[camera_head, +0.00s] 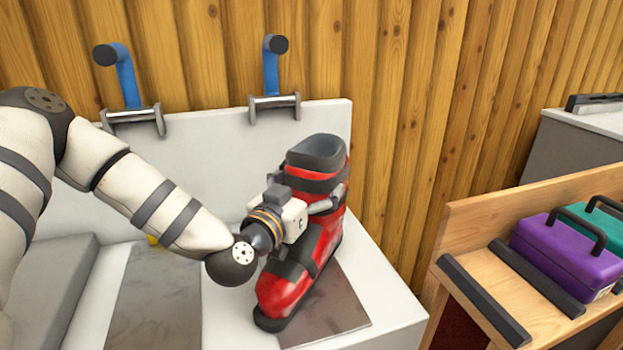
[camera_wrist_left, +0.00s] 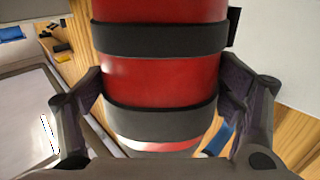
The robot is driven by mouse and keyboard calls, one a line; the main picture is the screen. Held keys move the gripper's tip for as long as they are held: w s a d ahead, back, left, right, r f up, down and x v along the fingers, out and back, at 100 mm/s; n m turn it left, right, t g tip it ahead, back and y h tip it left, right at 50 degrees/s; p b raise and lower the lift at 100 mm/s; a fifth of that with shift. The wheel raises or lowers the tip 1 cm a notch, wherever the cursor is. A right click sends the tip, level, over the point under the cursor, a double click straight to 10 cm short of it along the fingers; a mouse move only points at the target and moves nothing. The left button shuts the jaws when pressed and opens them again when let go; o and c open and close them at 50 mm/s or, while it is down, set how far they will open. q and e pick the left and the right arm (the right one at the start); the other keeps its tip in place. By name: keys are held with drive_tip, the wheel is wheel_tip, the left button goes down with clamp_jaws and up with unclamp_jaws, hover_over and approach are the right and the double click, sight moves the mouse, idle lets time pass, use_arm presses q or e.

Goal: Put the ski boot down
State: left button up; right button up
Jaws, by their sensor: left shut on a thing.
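The ski boot (camera_head: 325,235) is red with black and grey straps and a dark grey liner. It stands upright over the right dark plate (camera_head: 345,318) on the white bench, its toe toward the front left. Whether its sole touches the plate is hard to tell. My left gripper (camera_head: 325,205) is shut on the boot's upper shaft. In the left wrist view the boot (camera_wrist_left: 165,75) fills the middle, with the two fingers of the left gripper (camera_wrist_left: 165,105) on either side of it. My right gripper is not in view.
A second dark plate (camera_head: 155,300) lies on the bench to the left, partly behind my arm. Two blue-handled clamps (camera_head: 126,80) (camera_head: 271,68) stand on the bench's back panel. At right, a wooden rack (camera_head: 490,290) holds a purple case (camera_head: 565,255) and a teal case (camera_head: 603,222).

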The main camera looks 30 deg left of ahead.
use_arm(q)
drive_tip(key=shift+r, duration=0.15)
drive_tip(key=o, duration=1.8)
drive_tip(key=shift+o, duration=0.2)
